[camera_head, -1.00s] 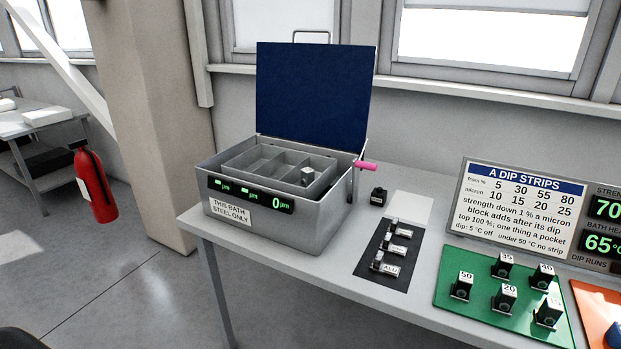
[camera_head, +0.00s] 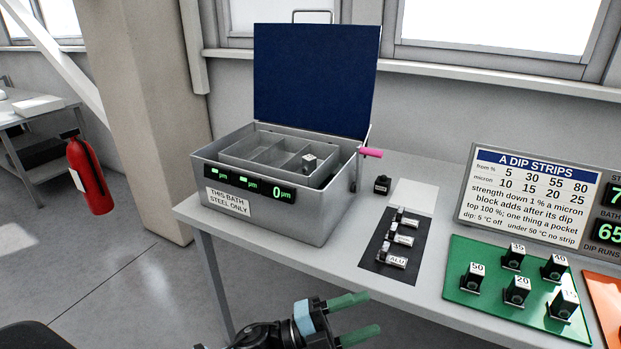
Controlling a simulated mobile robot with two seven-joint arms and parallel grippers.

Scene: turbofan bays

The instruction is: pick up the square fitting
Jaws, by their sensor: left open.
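My left gripper (camera_head: 373,313) enters at the bottom of the view, in front of the table edge and below the table top. Its two green fingers are apart, with nothing between them. Small metal fittings with labels lie in a row on a dark mat (camera_head: 372,256); the nearest (camera_head: 394,261) reads ALU. Another small metal piece (camera_head: 309,161) sits in the right-hand part of the divided tray in the open grey bath (camera_head: 285,224). The pieces are too small to tell which is the square fitting. My right gripper is out of view.
The bath's blue lid (camera_head: 315,85) stands up, with a pink handle (camera_head: 371,152) at its right. A black block (camera_head: 381,185) is beside a pale pad (camera_head: 413,196). Numbered blocks stand on a green mat (camera_head: 465,247), below a sign (camera_head: 522,200). An orange mat is at right.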

